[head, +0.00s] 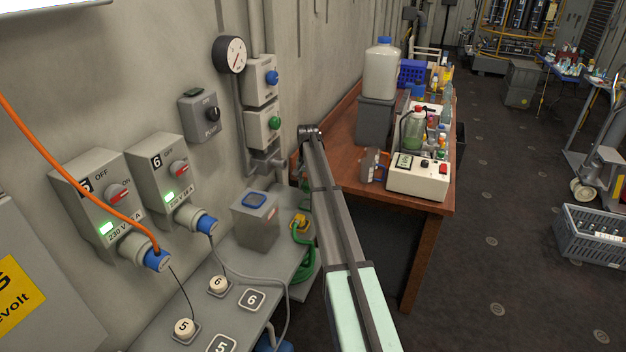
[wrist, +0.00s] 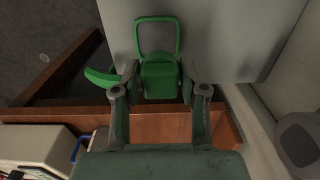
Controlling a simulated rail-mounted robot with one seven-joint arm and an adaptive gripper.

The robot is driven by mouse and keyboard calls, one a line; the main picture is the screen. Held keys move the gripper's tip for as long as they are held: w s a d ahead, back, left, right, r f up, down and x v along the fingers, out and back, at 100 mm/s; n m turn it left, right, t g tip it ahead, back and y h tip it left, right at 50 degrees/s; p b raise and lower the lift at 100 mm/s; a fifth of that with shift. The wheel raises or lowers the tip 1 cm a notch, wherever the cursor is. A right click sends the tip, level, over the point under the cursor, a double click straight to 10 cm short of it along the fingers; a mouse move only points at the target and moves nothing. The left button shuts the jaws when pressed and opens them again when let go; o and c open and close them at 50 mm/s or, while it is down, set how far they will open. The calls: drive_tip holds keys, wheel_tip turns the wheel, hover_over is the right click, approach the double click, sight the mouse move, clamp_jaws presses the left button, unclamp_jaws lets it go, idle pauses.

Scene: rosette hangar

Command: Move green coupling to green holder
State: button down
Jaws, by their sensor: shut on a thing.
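The green coupling (wrist: 160,80) is a blocky green piece in the wrist view, between the two fingers of my gripper (wrist: 160,76), which is shut on it. A curved green hose piece (wrist: 99,77) shows left of the fingers. A green square loop (wrist: 157,22) shows just beyond the coupling against a grey surface; I cannot tell whether it is the green holder or part of the coupling. In the head view my arm hides the coupling and the fingers. A green hose (head: 305,262) hangs by the grey bench edge there, below a yellow fitting (head: 299,221).
A grey box with a blue square ring (head: 255,202) stands on the grey bench (head: 235,275), left of my arm. Wall switch boxes (head: 262,128) are close behind. A brown table (head: 425,235) with instruments and bottles stands to the right.

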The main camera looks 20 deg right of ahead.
sight(309, 205)
drive_tip(key=shift+s+d, duration=0.1)
drive_tip(key=shift+f+b, duration=1.2)
drive_tip(key=shift+f, duration=1.55)
drive_tip(key=shift+f, duration=0.5)
drive_tip(key=c, duration=0.5)
unclamp_jaws()
drive_tip(key=shift+c, duration=0.2)
